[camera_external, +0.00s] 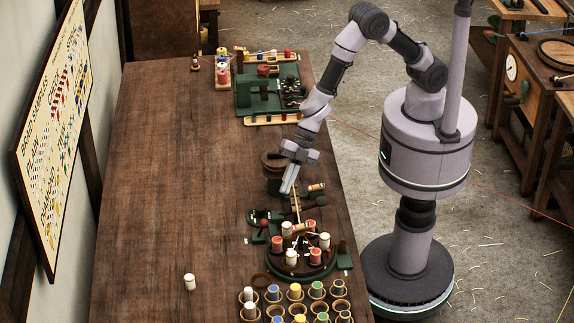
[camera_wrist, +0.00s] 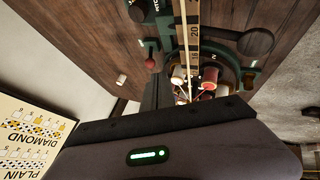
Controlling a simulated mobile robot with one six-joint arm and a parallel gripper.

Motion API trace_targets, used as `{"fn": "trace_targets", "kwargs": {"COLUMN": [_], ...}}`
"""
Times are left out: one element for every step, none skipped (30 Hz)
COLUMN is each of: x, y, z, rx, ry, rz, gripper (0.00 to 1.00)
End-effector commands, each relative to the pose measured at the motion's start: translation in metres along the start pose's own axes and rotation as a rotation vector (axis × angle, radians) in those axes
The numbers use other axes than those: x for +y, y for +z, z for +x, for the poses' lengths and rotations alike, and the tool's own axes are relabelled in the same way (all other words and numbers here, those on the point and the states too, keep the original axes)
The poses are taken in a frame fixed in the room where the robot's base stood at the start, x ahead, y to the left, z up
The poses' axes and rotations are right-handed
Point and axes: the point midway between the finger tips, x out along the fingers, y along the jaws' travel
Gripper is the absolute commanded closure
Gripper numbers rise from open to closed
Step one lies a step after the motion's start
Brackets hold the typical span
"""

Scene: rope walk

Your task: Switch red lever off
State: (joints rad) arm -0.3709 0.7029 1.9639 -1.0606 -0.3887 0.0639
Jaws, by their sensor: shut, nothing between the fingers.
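A red ball-ended lever (camera_wrist: 151,64) shows near the centre of the wrist view, on a dark green fitting at the edge of the rope machine. A small dull red knob (camera_external: 264,223) at the machine's left side in the external view looks like the same lever. My gripper (camera_external: 288,190) is shut and empty, pointing down above the table, behind and to the right of that knob. It appears apart from the lever. In the wrist view my gripper (camera_wrist: 157,84) shows as a dark wedge just below the red ball. The lever's exact setting cannot be read.
The rope machine carries a ring of red and white spools (camera_external: 290,257). A wooden ruler (camera_wrist: 190,35) rises from its middle. A dark brown knob (camera_wrist: 255,42) stands to the right. Spool cups (camera_external: 296,294) fill the front; the table's left side (camera_external: 170,180) is mostly clear.

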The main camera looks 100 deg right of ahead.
Motion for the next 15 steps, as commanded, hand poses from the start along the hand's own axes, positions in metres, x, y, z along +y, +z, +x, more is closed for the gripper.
{"fn": "trace_targets", "kwargs": {"x": [-0.001, -0.002, -0.002, -0.002, -0.003, -0.002, -0.003, -0.002, -0.002, -0.002, -0.002, -0.002, -0.002, -0.001, -0.001], "y": [0.001, 0.001, 0.002, 0.002, 0.002, 0.002, 0.002, 0.002, 0.002, 0.002, 0.002, 0.002, 0.001, 0.001, 0.001], "z": [0.007, 0.012, 0.020, 0.027, 0.034, 0.042, 0.049, 0.054, 0.062, 0.068, 0.072, 0.079, 0.082, 0.086, 0.089], "rx": [0.000, 0.000, 0.000, 0.000, -0.001, -0.001, -0.001, -0.001, -0.001, -0.001, 0.000, -0.001, -0.001, -0.001, -0.001], "ry": [0.000, -0.001, -0.002, -0.001, -0.002, -0.001, -0.002, -0.001, -0.001, -0.001, 0.000, -0.001, -0.001, 0.000, -0.001], "rz": [0.000, 0.000, 0.000, -0.001, -0.001, -0.001, 0.000, 0.000, 0.001, 0.001, 0.000, 0.000, 0.000, 0.000, 0.001], "gripper": [1.00, 1.00, 1.00, 1.00, 1.00, 1.00, 1.00, 1.00, 1.00, 1.00, 1.00, 1.00, 1.00, 1.00, 1.00]}}
